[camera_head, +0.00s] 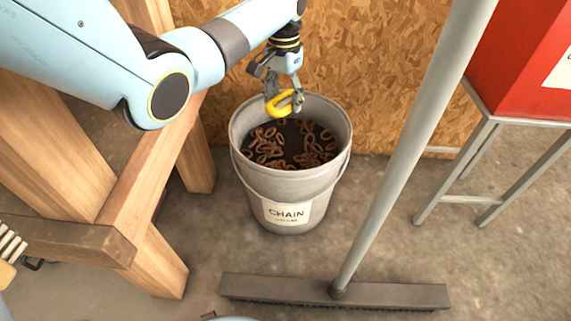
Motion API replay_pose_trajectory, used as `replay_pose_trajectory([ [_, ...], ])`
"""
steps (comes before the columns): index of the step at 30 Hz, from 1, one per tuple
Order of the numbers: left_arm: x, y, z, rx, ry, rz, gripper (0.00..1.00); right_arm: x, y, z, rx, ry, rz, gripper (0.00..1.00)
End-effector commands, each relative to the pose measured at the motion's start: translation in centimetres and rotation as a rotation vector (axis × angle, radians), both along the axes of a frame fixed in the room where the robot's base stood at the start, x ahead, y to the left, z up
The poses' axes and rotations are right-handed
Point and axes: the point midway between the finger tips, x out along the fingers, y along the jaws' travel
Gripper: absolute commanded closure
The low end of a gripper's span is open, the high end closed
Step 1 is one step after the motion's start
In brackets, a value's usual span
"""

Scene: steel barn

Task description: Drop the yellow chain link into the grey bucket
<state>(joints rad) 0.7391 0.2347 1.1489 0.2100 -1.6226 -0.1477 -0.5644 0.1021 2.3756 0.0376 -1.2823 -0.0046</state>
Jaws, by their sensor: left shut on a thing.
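The grey bucket (245,176) stands on the floor with a label reading CHAIN on its front. Several rusty brown chain links (268,150) lie inside it. My left gripper (285,100) reaches in from the upper left and is shut on the yellow chain link (279,108). The link shows over the far part of the bucket's opening. The exact height above the rim is hard to tell. My right gripper is not in view.
A wooden workbench frame (150,200) stands left of the bucket. A broom with a grey pole (415,130) and dark head (270,287) is in front and right. A red box (520,60) on a metal stand is at the right. An OSB wall (370,60) is behind.

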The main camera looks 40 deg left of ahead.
Motion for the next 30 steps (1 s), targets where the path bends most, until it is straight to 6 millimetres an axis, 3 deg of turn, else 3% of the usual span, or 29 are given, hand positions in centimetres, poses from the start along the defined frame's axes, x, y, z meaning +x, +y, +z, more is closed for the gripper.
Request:
replay_pose_trajectory([
  [6, 0.1, 0.0, 0.2, 0.001, -0.004, 0.0, 0.8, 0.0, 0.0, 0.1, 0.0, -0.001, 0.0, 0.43],
  [7, 0.1, 0.0, 0.2, 0.001, -0.004, 0.0, 0.4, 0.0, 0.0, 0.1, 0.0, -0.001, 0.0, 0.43],
  [13, 0.1, 0.0, 0.1, 0.001, -0.002, 0.0, 0.14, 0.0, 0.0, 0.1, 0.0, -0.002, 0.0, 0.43],
  [23, 0.0, 0.0, 0.3, 0.0, 0.001, 0.0, 0.14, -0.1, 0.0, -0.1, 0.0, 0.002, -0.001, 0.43],
  [30, 0.1, 0.1, 4.4, 0.003, -0.004, -0.001, 0.14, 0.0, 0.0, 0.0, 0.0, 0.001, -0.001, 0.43],
])
